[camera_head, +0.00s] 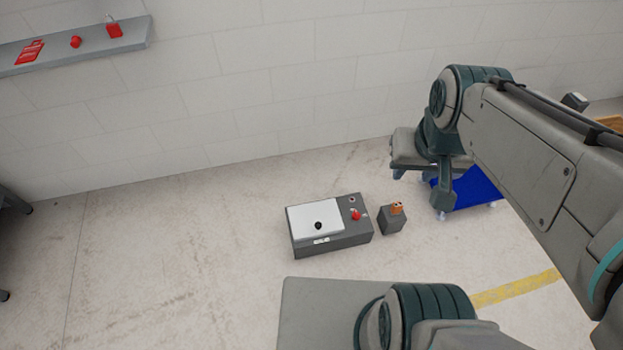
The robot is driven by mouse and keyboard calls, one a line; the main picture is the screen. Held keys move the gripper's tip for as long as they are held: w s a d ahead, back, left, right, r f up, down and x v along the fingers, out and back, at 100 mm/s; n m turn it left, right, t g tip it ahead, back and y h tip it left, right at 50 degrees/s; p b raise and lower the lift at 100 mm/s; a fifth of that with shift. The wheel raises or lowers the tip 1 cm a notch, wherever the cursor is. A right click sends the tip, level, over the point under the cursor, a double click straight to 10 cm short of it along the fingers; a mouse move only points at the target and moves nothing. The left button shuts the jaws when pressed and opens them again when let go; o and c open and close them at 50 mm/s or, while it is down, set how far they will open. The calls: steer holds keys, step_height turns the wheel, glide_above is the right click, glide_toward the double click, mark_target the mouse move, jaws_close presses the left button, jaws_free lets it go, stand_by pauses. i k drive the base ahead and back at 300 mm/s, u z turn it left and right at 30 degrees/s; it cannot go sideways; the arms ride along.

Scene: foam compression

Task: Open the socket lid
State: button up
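A dark grey box (345,242) stands on the floor in the middle of the view. A white panel (302,218) with a black knob (318,225) lies flat on its top and looks closed; I cannot tell if this is the socket lid. A red button (356,214) sits on the box's right part. A small dark block (392,222) with an orange piece (397,208) on top stands just right of the box. My gripper (443,200) hangs from my arm at the upper right, apart from the box and block. Its fingers are not clear.
A blue platform (470,188) on casters stands behind my arm. A grey wall shelf (130,37) at the upper left carries a red tag, a red knob and a red padlock. Floor left of the box is clear. A yellow line (515,288) crosses the floor at right.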

mark_target(317, 219)
steer(key=u, duration=0.55)
steer(key=i, duration=0.5)
steer(key=z, duration=2.45)
steer(key=k, duration=1.15)
steer(key=u, duration=1.85)
steer(key=i, duration=0.5)
steer(key=z, duration=0.05)
